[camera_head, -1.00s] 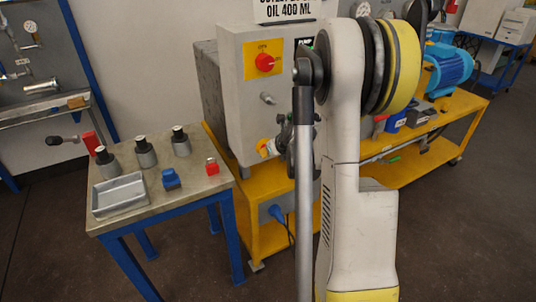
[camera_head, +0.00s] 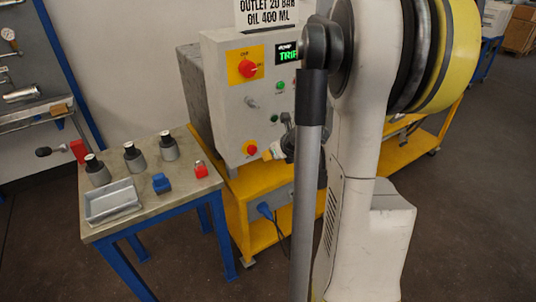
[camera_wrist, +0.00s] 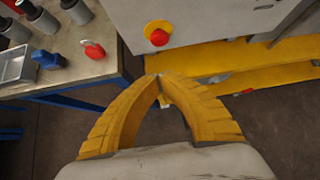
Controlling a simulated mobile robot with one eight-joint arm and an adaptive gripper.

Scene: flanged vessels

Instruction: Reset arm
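My gripper (camera_wrist: 160,80) shows in the wrist view with its two curved yellow fingers meeting at the tips. Nothing shows held between them. The tips are over the floor gap between the small table and the yellow bench, below the control box's red button on a yellow disc (camera_wrist: 159,37). In the head view my arm stands upright at the right of centre and hides part of the control box (camera_head: 226,120) and the bench behind it. The gripper end is partly hidden there, in front of the box.
A small blue-legged table (camera_head: 150,204) at the left bears a grey tray (camera_head: 113,203), several grey-black cylinders (camera_head: 134,158), a blue item (camera_head: 161,183) and a red item (camera_head: 200,169). The yellow bench (camera_head: 262,181) stands beside it. Open floor (camera_head: 450,230) lies at the right.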

